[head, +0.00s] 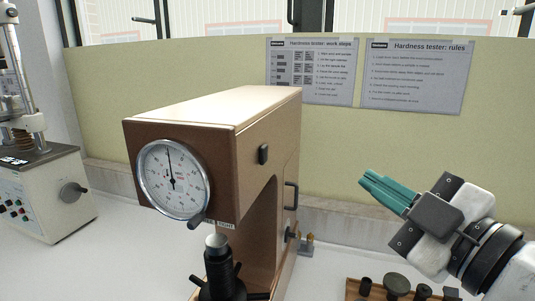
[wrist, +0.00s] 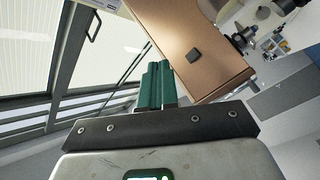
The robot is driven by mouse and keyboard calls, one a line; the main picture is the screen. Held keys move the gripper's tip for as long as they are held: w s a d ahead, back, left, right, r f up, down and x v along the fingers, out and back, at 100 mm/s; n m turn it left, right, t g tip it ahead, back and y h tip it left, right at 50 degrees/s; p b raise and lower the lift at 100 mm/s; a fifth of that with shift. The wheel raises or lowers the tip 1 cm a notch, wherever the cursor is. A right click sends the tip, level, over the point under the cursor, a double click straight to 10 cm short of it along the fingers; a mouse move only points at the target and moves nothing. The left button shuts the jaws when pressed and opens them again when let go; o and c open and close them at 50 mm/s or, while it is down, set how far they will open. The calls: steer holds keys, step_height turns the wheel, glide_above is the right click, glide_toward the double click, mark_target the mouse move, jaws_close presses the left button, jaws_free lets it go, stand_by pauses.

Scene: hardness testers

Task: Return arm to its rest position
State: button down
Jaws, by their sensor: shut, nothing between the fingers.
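My gripper (head: 370,181) is raised on the right of the head view, to the right of the brown hardness tester (head: 192,112) and apart from it. Its green fingers are shut together with nothing between them and point to the left. The fingers also show in the wrist view (wrist: 157,84), with the brown tester body (wrist: 192,45) behind them. The tester has a round white dial (head: 173,179) on its front. Below its head, a small round anvil (head: 217,241) stands on a dark screw.
A wooden tray (head: 352,290) with several dark round pieces sits on the white bench below my gripper. Another testing machine (head: 48,187) stands at the far left. Two posters (head: 418,76) hang on the yellow-green panel behind. The air around my gripper looks free.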

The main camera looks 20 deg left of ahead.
steer(key=shift+s+d, duration=0.2)
steer(key=shift+d, duration=0.05)
steer(key=s+d+f+m+g+h, duration=0.1)
steer(key=d+f+m+g+h, duration=0.2)
steer(key=f, duration=0.7)
steer(key=s+d+f+m+h, duration=0.25)
steer(key=d+f, duration=0.25)
steer(key=f, duration=0.5)
steer(key=d+f+m+g+h, duration=0.25)
steer(key=d+f+m, duration=0.2)
steer(key=f, duration=0.55)
steer(key=s+d+f+m+g+h, duration=0.2)
steer(key=s+d+f+m+g, duration=0.1)
steer(key=s+f, duration=0.7)
steer(key=s+d+f+m+g+h, duration=0.2)
steer(key=s+d+f+m+g, duration=0.2)
steer(key=s, duration=1.1)
steer(key=d+f+m, duration=0.1)
steer(key=d+f, duration=0.2)
steer(key=f, duration=0.3)
steer(key=shift+d+m+h, duration=0.3)
steer(key=shift+m+h, duration=0.1)
steer(key=shift+g, duration=0.25)
